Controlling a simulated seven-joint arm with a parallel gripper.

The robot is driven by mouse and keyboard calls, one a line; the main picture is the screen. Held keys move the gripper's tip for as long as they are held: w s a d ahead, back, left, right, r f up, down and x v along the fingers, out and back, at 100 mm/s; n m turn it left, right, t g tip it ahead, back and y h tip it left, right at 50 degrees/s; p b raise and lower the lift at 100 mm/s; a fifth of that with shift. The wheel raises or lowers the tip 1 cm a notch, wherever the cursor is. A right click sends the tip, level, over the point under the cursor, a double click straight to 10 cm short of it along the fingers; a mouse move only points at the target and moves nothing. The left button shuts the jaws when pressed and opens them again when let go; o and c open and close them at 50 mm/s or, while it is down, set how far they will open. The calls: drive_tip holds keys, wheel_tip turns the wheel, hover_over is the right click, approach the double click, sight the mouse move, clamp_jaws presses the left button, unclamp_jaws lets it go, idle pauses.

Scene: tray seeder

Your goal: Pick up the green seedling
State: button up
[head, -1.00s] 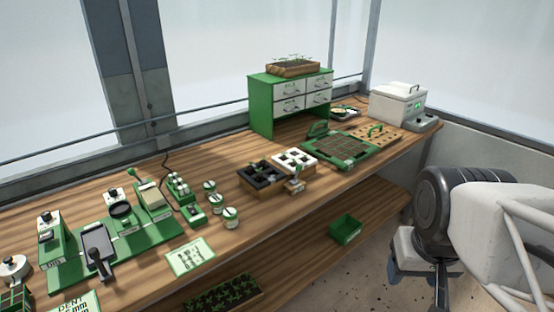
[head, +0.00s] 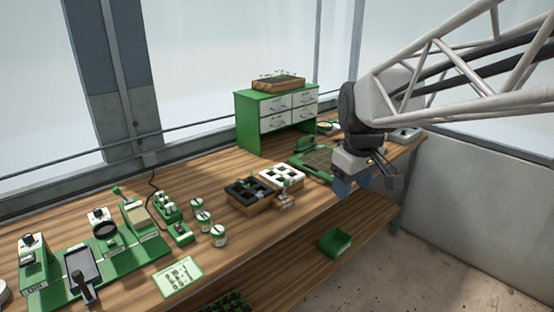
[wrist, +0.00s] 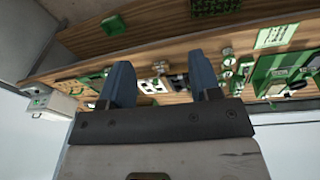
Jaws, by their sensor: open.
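Small green leaves (head: 288,183) show at the white cell tray (head: 268,172), low on the bench; I cannot tell whether they are in a cell or at the small wooden block in front. A wooden planter of green seedlings (head: 278,77) stands on top of the green drawer cabinet. My gripper (head: 366,184) is open and empty, in the air off the bench's front edge, to the right of the white tray. In the wrist view its two blue fingers (wrist: 163,75) are wide apart, with the white tray (wrist: 152,86) beyond and between them.
A black cell tray (head: 242,188) adjoins the white one. The green drawer cabinet (head: 247,125) stands behind. A green seeding tray (head: 306,160) lies partly behind my gripper. A green bin (head: 335,242) is on the lower shelf. Jars and green instruments fill the left of the bench.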

drive_tip(key=w+a+n, duration=0.4)
drive_tip(key=w+a, duration=0.1)
drive_tip(key=w, duration=0.6)
drive_tip(key=n+g, duration=0.2)
drive_tip(key=n, duration=1)
approach(250, 177)
drive_tip(key=shift+s+d+f, duration=0.4)
drive_tip(key=shift+s+f, duration=0.1)
drive_tip(key=shift+w+a+f+n, duration=0.3)
drive_tip(key=shift+a+f+n, duration=0.05)
drive_tip(key=shift+a+n, duration=0.05)
drive_tip(key=shift+f, duration=1.3)
